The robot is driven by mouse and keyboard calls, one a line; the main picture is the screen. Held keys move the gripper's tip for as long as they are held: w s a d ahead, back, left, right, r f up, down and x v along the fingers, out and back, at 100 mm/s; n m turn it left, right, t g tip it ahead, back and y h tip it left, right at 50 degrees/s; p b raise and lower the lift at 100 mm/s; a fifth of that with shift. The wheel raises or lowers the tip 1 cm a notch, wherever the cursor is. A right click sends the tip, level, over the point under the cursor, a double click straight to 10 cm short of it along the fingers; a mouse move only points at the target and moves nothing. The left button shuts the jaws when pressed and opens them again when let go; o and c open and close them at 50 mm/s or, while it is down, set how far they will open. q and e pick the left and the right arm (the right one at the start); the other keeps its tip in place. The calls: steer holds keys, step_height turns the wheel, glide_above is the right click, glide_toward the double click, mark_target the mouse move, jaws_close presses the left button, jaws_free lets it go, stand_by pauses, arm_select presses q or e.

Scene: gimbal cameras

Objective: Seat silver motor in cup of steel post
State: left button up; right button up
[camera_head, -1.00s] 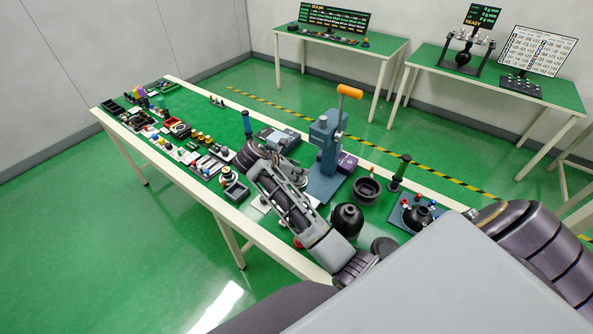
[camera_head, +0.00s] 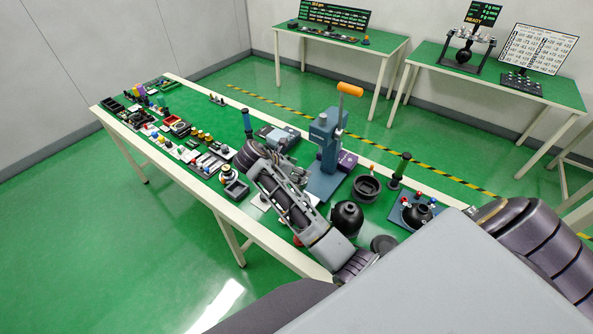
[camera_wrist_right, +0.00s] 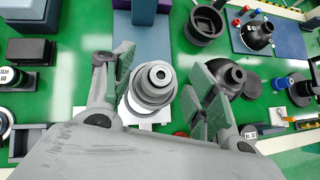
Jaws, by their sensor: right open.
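A silver-grey stepped round piece (camera_wrist_right: 153,88) stands between the fingers in the right wrist view. It has a ring-shaped top with a dark hole and a paler, wider part below, over a white plate (camera_wrist_right: 133,110). I cannot tell whether it is the motor alone or the motor over the steel post. My right gripper (camera_wrist_right: 160,92) is open, with one green-padded finger on each side of the piece and visible gaps. In the head view my right forearm largely hides this spot. My left gripper is not in view.
A blue press (camera_head: 325,155) with an orange handle stands just behind. A black ball-shaped part (camera_head: 347,218) is close to the right finger. A black round cup (camera_head: 366,188) and a blue tray (camera_head: 400,217) lie further right. A small dark tray (camera_head: 236,189) and many small parts fill the left.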

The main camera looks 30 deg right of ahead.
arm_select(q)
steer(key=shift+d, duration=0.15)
arm_select(e)
steer(key=v, duration=0.7)
steer(key=shift+r, duration=0.2)
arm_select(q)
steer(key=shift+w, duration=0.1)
arm_select(e)
steer(key=shift+a, duration=0.25)
stand_by(0.6)
